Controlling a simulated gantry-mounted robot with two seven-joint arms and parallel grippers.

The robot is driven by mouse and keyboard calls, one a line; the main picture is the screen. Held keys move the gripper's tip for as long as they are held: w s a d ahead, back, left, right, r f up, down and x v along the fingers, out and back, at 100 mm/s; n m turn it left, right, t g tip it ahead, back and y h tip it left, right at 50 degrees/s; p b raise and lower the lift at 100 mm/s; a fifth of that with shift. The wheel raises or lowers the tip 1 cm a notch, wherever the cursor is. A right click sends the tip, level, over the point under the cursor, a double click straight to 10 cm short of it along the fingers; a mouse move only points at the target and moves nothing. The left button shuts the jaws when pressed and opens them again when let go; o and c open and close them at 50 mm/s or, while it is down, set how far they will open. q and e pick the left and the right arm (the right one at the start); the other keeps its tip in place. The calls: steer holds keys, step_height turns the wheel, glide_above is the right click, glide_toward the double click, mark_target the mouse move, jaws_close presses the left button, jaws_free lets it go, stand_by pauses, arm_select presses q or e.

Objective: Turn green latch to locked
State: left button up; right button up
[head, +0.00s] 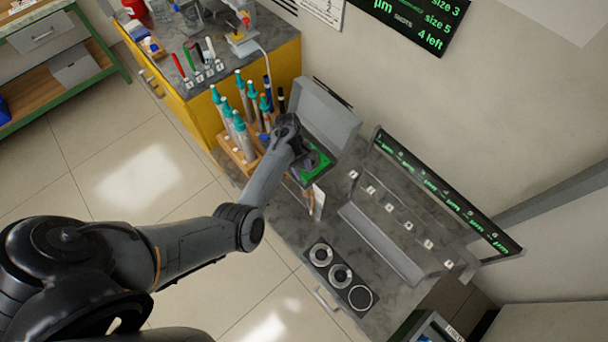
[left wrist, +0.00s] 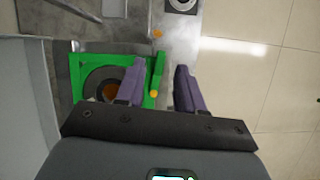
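The green latch (left wrist: 157,72) shows in the left wrist view as a narrow green bar at the right edge of a green frame (left wrist: 75,68). The frame surrounds a dark round opening with something brown inside. My left gripper (left wrist: 160,85) has two purple fingers, spread apart. The green bar lies between them, nearer the left finger; a gap shows before the right finger. Whether the left finger touches the bar I cannot tell. In the head view my left gripper (head: 305,162) is at the green frame (head: 322,158), partly covering it. My right gripper is not in view.
A grey open lid or box (head: 326,112) rises just behind the green frame. A grey tray (head: 380,245) and three round dishes (head: 340,275) are on the counter at the right.

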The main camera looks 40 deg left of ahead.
mark_target(302, 175)
arm_select(q)
steer(key=shift+x, duration=1.35)
jaws_close()
